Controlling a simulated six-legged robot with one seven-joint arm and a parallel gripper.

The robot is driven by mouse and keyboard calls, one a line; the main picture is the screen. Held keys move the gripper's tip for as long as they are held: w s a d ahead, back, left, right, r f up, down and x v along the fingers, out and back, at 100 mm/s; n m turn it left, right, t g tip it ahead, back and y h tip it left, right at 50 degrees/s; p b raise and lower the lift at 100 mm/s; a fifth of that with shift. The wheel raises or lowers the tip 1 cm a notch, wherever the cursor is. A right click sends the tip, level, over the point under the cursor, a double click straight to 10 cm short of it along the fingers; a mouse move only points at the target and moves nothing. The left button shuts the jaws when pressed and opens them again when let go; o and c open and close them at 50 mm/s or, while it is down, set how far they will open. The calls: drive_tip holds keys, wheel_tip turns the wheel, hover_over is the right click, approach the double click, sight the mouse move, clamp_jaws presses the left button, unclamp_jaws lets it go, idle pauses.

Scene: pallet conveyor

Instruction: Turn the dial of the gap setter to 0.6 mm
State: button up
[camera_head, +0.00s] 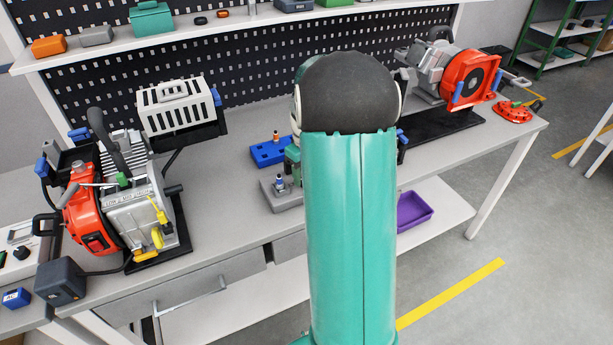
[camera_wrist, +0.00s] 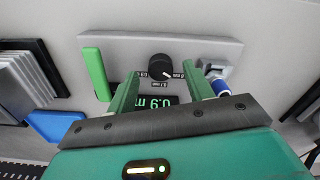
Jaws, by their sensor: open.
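The gap setter (camera_wrist: 215,48) is a pale grey block on the bench. Its black round dial (camera_wrist: 160,67), with a white pointer mark, shows in the wrist view. Small labels surround the dial. A dark display (camera_wrist: 158,101) with green digits appears upside down and partly covered, so I cannot read it surely. My gripper (camera_wrist: 161,71) is open, its two green fingers on either side of the dial in the picture; I see no clear contact. In the head view the gap setter (camera_head: 284,197) is mostly hidden behind my arm.
A green bar (camera_wrist: 96,73) and a blue cylindrical piece (camera_wrist: 219,86) flank the dial. A blue tray (camera_head: 268,154) lies behind the setter. A red engine (camera_head: 90,205) stands left, and a red-framed machine (camera_head: 470,78) right. Bare bench (camera_head: 225,225) lies left of the setter.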

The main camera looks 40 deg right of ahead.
wheel_tip(320, 180, up, 12)
idle(0.3)
idle(0.4)
drive_tip(key=s+a+r+t, duration=0.1)
drive_tip(key=s+a+r, duration=0.2)
drive_tip(key=a, duration=0.6)
drive_tip(key=s+a+r+t, duration=0.2)
drive_tip(key=a+r, duration=0.2)
drive_tip(key=a, duration=0.5)
drive_tip(key=s+a+f+t, duration=0.2)
drive_tip(key=s+a, duration=0.9)
drive_tip(key=a, duration=0.1)
drive_tip(key=shift+s+a+t, duration=0.3)
drive_tip(key=shift+a, duration=0.1)
